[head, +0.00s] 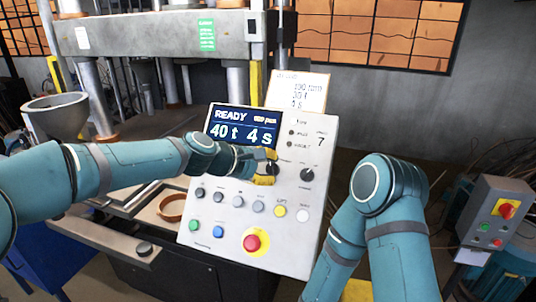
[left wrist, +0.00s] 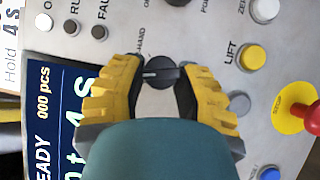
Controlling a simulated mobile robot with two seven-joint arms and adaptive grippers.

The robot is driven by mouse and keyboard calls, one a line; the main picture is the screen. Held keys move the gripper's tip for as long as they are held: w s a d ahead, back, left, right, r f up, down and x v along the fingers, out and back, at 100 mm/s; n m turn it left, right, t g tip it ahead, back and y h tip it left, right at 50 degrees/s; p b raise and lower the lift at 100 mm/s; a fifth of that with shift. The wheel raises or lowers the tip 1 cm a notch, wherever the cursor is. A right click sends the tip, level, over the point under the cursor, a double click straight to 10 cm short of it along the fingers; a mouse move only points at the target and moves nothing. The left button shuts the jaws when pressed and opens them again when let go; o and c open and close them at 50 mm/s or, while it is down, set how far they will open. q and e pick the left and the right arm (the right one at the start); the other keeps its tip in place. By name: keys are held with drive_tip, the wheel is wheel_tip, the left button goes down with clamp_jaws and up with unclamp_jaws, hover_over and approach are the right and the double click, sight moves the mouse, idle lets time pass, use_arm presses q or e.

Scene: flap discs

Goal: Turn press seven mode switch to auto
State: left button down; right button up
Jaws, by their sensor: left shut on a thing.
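The press control panel (head: 324,213) is a tilted light-grey plate with a blue READY display (head: 243,127) and the number 7 at its upper right. No AUTO label can be made out; the fingers cover part of the surroundings. My right gripper is out of view.
A second black knob (head: 307,174) is right of the gripped switch. Below are several buttons, including a yellow LIFT button (head: 280,211) and a red emergency stop (head: 252,243). A grey box with a red button (head: 506,210) stands at far right.

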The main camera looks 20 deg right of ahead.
use_arm(q)
drive_tip(key=m+g+y+p, duration=0.1)
drive_tip(key=m+p, duration=0.1)
drive_tip(key=shift+p, duration=0.3)
drive_tip(key=shift+f+m+p, duration=0.15)
drive_tip(key=shift+m+p, duration=0.2)
drive_tip(key=shift+m, duration=0.15)
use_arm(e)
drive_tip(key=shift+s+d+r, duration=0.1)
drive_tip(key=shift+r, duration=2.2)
use_arm(q)
drive_tip(key=c, duration=0.6)
unclamp_jaws()
drive_tip(key=shift+a+r, duration=0.15)
drive_tip(key=shift+r, duration=0.1)
drive_tip(key=v, duration=1.1)
drive_tip(key=shift+a+r, duration=0.15)
drive_tip(key=shift+r, duration=0.2)
